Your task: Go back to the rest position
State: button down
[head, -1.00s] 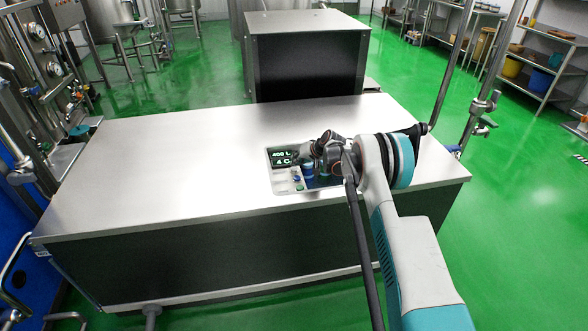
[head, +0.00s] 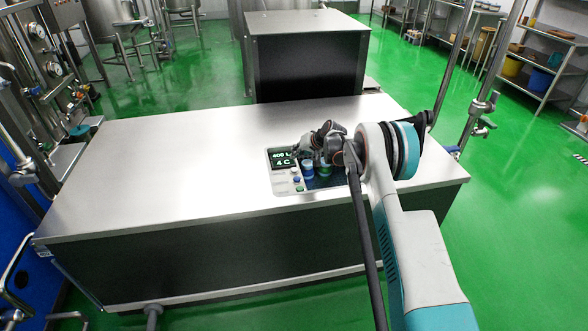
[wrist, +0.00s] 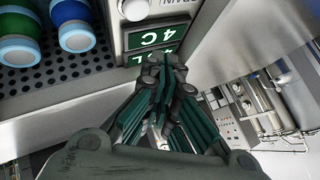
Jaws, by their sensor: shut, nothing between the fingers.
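My gripper (head: 297,151) is above the control panel on the steel cabinet top, in the head view. In the wrist view its dark green fingers (wrist: 165,62) are closed together with nothing between them. The tips overlap the view of the panel's green display (wrist: 157,36). In the head view the display (head: 283,159) reads 400 L and 4 C. I cannot tell the exact gap between fingers and panel.
A blue-topped item (head: 308,169) and a green-topped item (head: 325,169) stand in a dark recess beside small panel buttons (head: 297,180). The steel cabinet top (head: 160,160) is clear on the left. A second cabinet (head: 305,60) stands behind.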

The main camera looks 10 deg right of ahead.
jog(key=shift+r, duration=1.1)
dwell(0.6)
